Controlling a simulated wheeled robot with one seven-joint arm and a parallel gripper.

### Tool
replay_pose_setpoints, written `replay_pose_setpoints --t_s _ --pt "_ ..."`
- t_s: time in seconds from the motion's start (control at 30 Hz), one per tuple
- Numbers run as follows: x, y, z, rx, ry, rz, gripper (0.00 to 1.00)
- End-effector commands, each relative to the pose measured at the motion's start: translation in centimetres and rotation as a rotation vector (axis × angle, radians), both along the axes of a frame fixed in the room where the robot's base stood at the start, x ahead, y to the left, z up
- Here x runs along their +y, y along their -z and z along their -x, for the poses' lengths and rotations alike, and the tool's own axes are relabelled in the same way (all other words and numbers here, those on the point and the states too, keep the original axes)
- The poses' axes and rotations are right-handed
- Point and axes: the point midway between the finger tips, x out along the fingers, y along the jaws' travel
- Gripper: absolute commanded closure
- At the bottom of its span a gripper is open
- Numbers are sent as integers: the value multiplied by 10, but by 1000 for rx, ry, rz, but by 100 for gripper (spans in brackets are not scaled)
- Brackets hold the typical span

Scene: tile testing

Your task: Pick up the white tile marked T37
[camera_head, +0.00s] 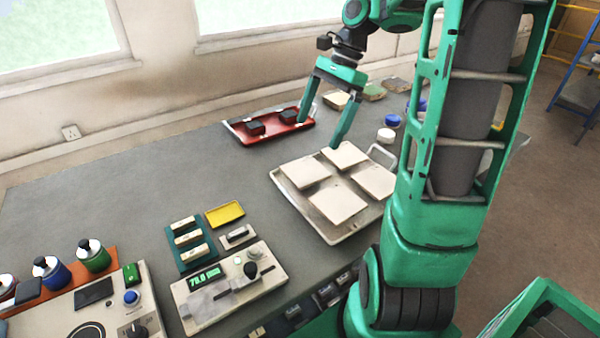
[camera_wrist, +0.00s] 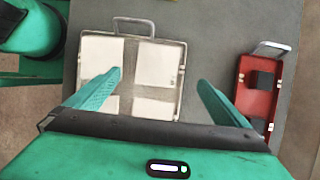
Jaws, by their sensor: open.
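Several square white tiles lie flat on a pale metal tray (camera_head: 297,202). In the head view they are a back tile (camera_head: 345,155), a left tile (camera_head: 304,171), a right tile (camera_head: 376,181) and a front tile (camera_head: 341,205). No marking can be read, so I cannot tell which is T37. My gripper (camera_head: 319,131) is open and empty, above the bench by the tray's back side. In the wrist view, my gripper (camera_wrist: 159,77) has its fingers spread over the tray (camera_wrist: 131,55), with a tile (camera_wrist: 157,63) between and beyond the fingertips.
A red tray (camera_head: 270,135) with black blocks stands behind the tile tray; it also shows at right in the wrist view (camera_wrist: 243,98). A gauge with a green display (camera_head: 228,283), a yellow dish (camera_head: 224,214) and bottles (camera_head: 94,256) stand left. The bench's left middle is clear.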

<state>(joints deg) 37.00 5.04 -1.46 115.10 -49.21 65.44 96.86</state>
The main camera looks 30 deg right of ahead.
Motion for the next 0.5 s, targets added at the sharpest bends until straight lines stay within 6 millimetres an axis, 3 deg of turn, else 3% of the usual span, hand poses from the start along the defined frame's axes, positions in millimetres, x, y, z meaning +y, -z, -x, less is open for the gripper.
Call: replay_pose_setpoints --t_s 0.3,0.5 --pt "18 40 0 3 0 -3 0" --pt "21 52 0 2 0 -1 0"
